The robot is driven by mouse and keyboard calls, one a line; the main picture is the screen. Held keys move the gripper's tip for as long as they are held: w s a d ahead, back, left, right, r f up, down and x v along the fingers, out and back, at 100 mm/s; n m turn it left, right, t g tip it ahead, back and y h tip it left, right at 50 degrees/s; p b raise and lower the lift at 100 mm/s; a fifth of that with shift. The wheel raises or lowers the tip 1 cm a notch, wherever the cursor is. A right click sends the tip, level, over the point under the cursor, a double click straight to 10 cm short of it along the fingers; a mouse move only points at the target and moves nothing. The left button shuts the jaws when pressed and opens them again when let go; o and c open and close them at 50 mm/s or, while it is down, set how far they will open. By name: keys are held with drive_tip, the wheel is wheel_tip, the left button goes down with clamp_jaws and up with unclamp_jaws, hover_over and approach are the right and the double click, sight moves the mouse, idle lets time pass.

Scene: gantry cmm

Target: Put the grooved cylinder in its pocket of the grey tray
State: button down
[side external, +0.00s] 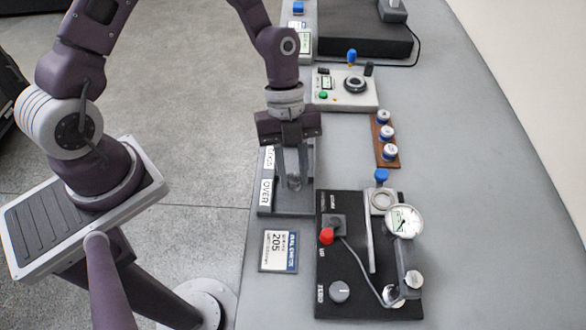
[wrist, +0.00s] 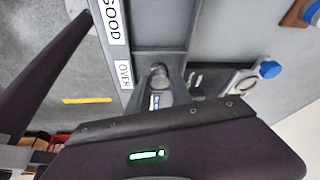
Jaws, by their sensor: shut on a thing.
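The grey tray (side external: 265,210) lies along the bench's left edge, with white GOOD and OVER labels on its left rim. It also shows in the wrist view (wrist: 160,35). My gripper (side external: 293,182) points down over the tray, beside the OVER label. It is shut on the grooved cylinder (side external: 294,183), a small metallic piece whose end shows between the fingers in the wrist view (wrist: 159,72). The fingers hide most of the cylinder and the tray floor under it. I cannot tell whether the cylinder touches the tray.
A black gauge fixture (side external: 340,270) with a dial and red knob stands in front, to the right of the tray. A display card (side external: 278,251) lies before the tray. A wooden rack (side external: 385,140) of blue-marked pieces and a grey control box (side external: 345,90) stand behind.

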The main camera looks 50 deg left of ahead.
sight(293, 176)
drive_tip(key=shift+f, duration=0.85)
idle(0.6)
drive_tip(key=c, duration=0.7)
unclamp_jaws()
drive_tip(key=shift+o, duration=0.2)
drive_tip(key=shift+r, duration=3.55)
